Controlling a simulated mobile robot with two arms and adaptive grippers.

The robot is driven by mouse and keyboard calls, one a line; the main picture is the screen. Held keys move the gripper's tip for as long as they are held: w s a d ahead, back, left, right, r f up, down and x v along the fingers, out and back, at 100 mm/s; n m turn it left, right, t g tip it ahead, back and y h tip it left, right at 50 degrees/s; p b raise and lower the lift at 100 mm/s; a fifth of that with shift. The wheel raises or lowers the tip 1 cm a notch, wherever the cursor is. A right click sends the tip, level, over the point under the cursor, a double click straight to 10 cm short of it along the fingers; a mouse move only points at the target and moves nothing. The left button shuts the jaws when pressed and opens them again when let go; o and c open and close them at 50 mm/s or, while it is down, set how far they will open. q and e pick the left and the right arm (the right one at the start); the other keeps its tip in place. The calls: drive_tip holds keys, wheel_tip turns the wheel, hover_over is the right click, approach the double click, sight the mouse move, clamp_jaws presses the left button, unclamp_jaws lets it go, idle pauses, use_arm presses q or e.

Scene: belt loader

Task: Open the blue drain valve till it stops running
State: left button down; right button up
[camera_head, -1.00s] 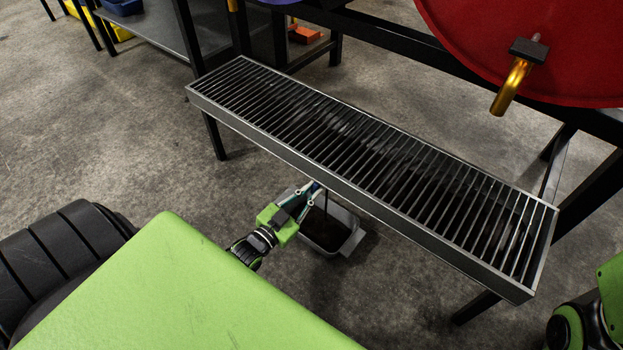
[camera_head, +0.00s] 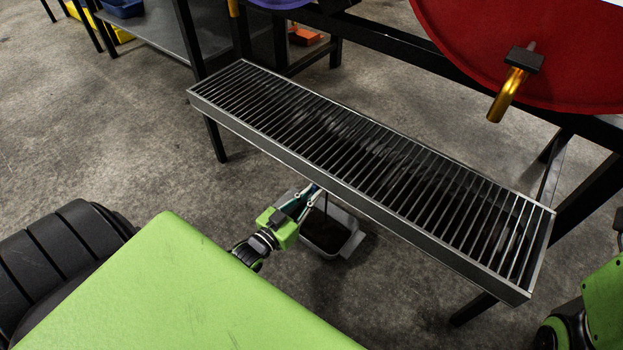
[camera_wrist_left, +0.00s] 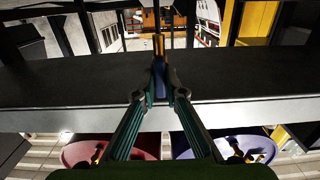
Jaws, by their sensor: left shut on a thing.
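The blue drain valve (camera_wrist_left: 159,84) is in the middle of the left wrist view, with a brass-coloured part beyond it. In the head view only a small bit of blue (camera_head: 316,188) shows under the trough's near edge. My left gripper (camera_head: 313,193) is shut on the valve handle; its two fingers (camera_wrist_left: 158,98) lie on either side of it in the wrist view. A thin dark line, apparently a stream, drops beside the fingers into a grey tub (camera_head: 354,242) holding something dark. My right gripper is out of view.
The grated metal trough (camera_head: 521,293) stands just above the left gripper. A red drum (camera_head: 560,60) with a brass tap (camera_head: 507,95) is at the upper right. Open concrete floor (camera_head: 120,150) lies left of the trough.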

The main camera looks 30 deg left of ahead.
use_arm(q)
drive_tip(key=c, duration=2.4)
unclamp_jaws()
drive_tip(key=shift+o, duration=0.2)
drive_tip(key=shift+s, duration=0.15)
drive_tip(key=s+a, duration=0.1)
drive_tip(key=s, duration=1)
drive_tip(key=shift+s, duration=0.4)
